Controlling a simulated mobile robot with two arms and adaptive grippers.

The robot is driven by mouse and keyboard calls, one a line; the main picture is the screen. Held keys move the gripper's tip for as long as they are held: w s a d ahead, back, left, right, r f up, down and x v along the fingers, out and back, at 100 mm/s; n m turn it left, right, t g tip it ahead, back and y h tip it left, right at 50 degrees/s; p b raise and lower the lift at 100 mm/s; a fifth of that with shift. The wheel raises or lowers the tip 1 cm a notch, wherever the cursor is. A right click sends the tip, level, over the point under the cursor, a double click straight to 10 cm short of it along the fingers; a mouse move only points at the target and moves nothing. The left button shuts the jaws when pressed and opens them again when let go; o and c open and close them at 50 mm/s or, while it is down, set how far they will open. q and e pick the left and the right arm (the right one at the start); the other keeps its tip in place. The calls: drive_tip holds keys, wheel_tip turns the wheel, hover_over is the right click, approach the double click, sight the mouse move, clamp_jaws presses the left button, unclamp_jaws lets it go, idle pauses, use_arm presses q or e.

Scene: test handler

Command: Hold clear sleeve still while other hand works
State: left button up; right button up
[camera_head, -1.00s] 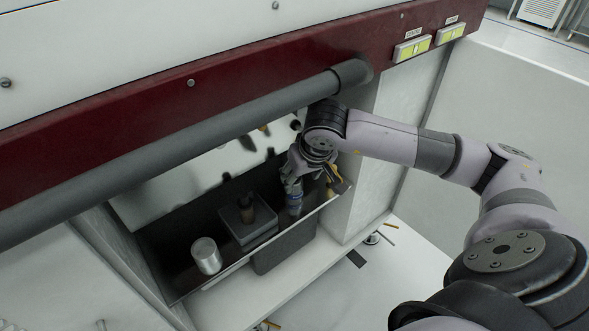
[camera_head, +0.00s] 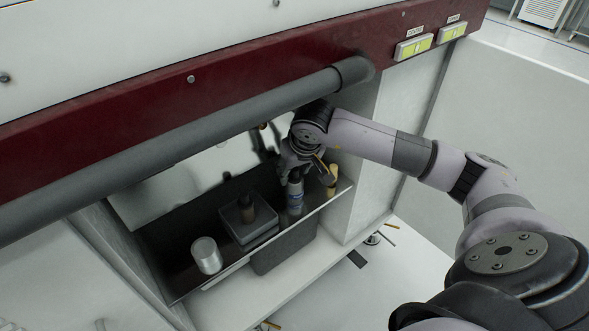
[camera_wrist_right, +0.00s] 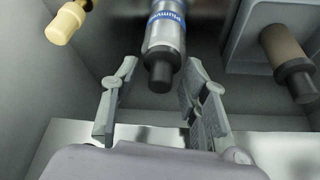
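My right gripper (camera_head: 298,167) reaches over a dark shelf inside the machine's opening. In the right wrist view its two fingers (camera_wrist_right: 160,72) are apart with nothing gripped. A silver bottle with a blue label and black tip (camera_wrist_right: 166,40) lies just ahead, its tip between the finger ends; no contact is clear. The head view shows this bottle (camera_head: 295,198) below the gripper. I cannot make out a clear sleeve; a pale, shiny cylinder (camera_head: 206,256) stands at the shelf's left end. My left gripper is not in view.
A grey square block (camera_head: 250,234) holds a brown, dark-topped piece (camera_head: 247,207), left of the bottle. A tan piece (camera_head: 332,180) stands right of it. A thick grey bar (camera_head: 200,125) and red panel (camera_head: 130,95) run above the opening. The shelf's front lip (camera_head: 222,275) is raised.

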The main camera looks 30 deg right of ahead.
drive_tip(key=c, duration=0.8)
drive_tip(key=o, duration=1.2)
drive_tip(key=v, duration=0.2)
drive_tip(key=shift+s+r, duration=0.1)
drive_tip(key=shift+r, duration=0.35)
drive_tip(key=s, duration=0.4)
drive_tip(key=s+a, duration=0.1)
drive_tip(key=s, duration=0.3)
drive_tip(key=s+a, duration=0.1)
drive_tip(key=s, duration=0.3)
drive_tip(key=shift+a, duration=0.2)
